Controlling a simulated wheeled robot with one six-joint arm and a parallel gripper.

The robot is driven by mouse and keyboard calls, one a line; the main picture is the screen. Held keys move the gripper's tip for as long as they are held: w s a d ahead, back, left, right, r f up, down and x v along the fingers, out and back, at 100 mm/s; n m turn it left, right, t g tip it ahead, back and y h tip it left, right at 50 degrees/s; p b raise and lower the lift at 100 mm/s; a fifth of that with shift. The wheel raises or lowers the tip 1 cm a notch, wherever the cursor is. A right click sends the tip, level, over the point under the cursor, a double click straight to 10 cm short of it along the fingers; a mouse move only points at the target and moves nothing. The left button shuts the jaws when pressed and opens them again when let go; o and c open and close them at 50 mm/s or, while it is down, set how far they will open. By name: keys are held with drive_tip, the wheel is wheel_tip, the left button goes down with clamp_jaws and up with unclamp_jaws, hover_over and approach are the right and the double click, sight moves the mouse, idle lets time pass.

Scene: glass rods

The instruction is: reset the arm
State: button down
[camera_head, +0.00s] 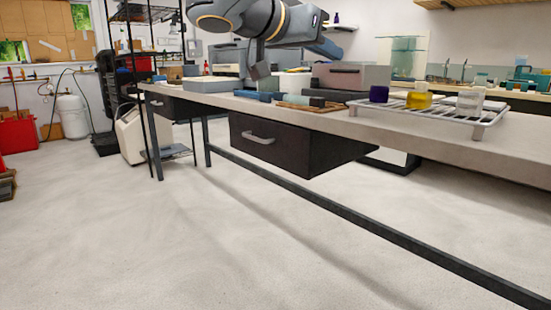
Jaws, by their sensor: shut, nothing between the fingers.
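My gripper (261,72) hangs at the top middle of the head view, at the end of my folded grey arm (262,22). It points down above the far part of the workbench (400,122), shut and with nothing visible in it. It is small in the picture, and I cannot tell its exact height above the bench top. I cannot make out any glass rods for certain.
A white wire rack (482,122) at the bench's right holds a purple jar (379,93), a yellow bottle (419,97) and a clear bottle (470,102). A grey-pink box (350,77) stands behind a wooden board (298,102). A dark drawer (290,146) hangs below. Floor in front is clear.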

drive_tip(key=s+a+f+n+g+y+b, duration=0.15)
drive_tip(key=s+f+n+g+y, duration=0.35)
drive_tip(key=f, duration=0.6)
drive_tip(key=s+a+f+n+y, duration=0.1)
drive_tip(key=s+a+f+n, duration=0.2)
drive_tip(key=s+f, duration=0.55)
drive_tip(key=s+a+f+n+g+y+b, duration=0.1)
drive_tip(key=s+a+f+n+g+y, duration=0.25)
drive_tip(key=f, duration=0.95)
drive_tip(key=s+a+f+n+g+y, duration=0.1)
drive_tip(key=s+a+f+n+y, duration=0.1)
drive_tip(key=s+f, duration=0.3)
drive_tip(key=s+a+f+n+g+y, duration=0.1)
drive_tip(key=s+a+f+n+y, duration=0.15)
drive_tip(key=s, duration=0.45)
drive_tip(key=d+r+m+h+p, duration=0.1)
drive_tip(key=d+r+m+p, duration=0.2)
drive_tip(key=d+r+p, duration=0.7)
drive_tip(key=d+r+m+h+p, duration=0.1)
drive_tip(key=d+r+m+p, duration=0.2)
drive_tip(key=d+r+p, duration=0.8)
wheel_tip(320, 180, up, 7)
drive_tip(key=p, duration=1.5)
drive_tip(key=shift+s+r+m+h+p, duration=0.15)
drive_tip(key=shift+m+h+p, duration=0.15)
drive_tip(key=shift+h+p, duration=0.1)
drive_tip(key=shift+d, duration=0.1)
